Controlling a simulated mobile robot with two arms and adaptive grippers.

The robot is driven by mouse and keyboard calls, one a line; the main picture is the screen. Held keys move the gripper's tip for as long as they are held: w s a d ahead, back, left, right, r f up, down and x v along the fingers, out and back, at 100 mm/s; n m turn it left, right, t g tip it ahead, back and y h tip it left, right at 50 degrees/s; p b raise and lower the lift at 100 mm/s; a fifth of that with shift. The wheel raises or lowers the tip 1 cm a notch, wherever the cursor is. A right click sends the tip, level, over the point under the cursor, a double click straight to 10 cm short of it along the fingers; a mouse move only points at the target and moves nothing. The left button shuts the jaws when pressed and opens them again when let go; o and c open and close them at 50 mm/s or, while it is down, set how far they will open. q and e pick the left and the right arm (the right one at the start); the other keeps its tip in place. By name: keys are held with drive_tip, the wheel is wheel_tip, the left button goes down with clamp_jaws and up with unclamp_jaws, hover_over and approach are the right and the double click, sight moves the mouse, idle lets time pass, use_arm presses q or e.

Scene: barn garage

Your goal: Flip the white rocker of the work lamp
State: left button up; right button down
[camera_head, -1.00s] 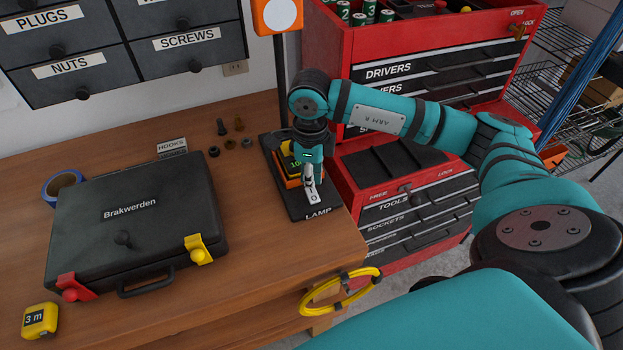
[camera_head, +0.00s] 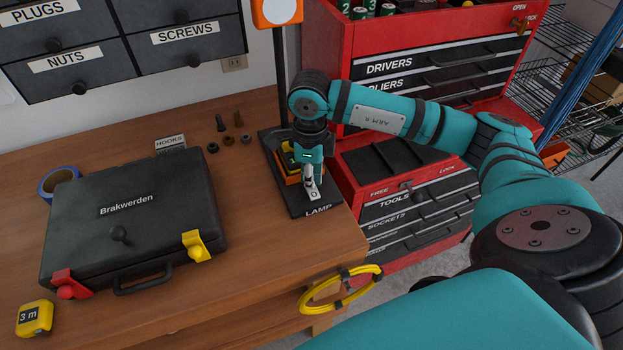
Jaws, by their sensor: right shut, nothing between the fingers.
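The work lamp has a dark base (camera_head: 313,207) marked LAMP at the right front corner of the wooden bench, with a dark post (camera_head: 280,85) and an orange head (camera_head: 277,12) above it. The white rocker (camera_head: 314,196) shows at the front of the base, partly covered by my right gripper. My right gripper (camera_head: 311,188) is shut and empty, pointing down with its tips at or just above the rocker; I cannot tell whether they touch. A yellow and orange object (camera_head: 288,168) sits on the base behind the gripper, partly hidden. My left gripper is not in view.
A black case (camera_head: 130,215) marked Brakwerden lies on the bench (camera_head: 240,270) to the left. Blue tape (camera_head: 47,185), a yellow tape measure (camera_head: 34,318) and small bolts and nuts (camera_head: 228,139) lie around it. A red tool chest (camera_head: 420,190) stands right of the lamp. Yellow cable (camera_head: 335,295) hangs at the front edge.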

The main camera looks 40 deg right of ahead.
drive_tip(key=shift+f+b, duration=0.3)
drive_tip(key=shift+f, duration=0.05)
drive_tip(key=shift+r, duration=0.1)
drive_tip(key=shift+r+p, duration=2)
drive_tip(key=shift+r, duration=1.5)
drive_tip(key=shift+f, duration=0.1)
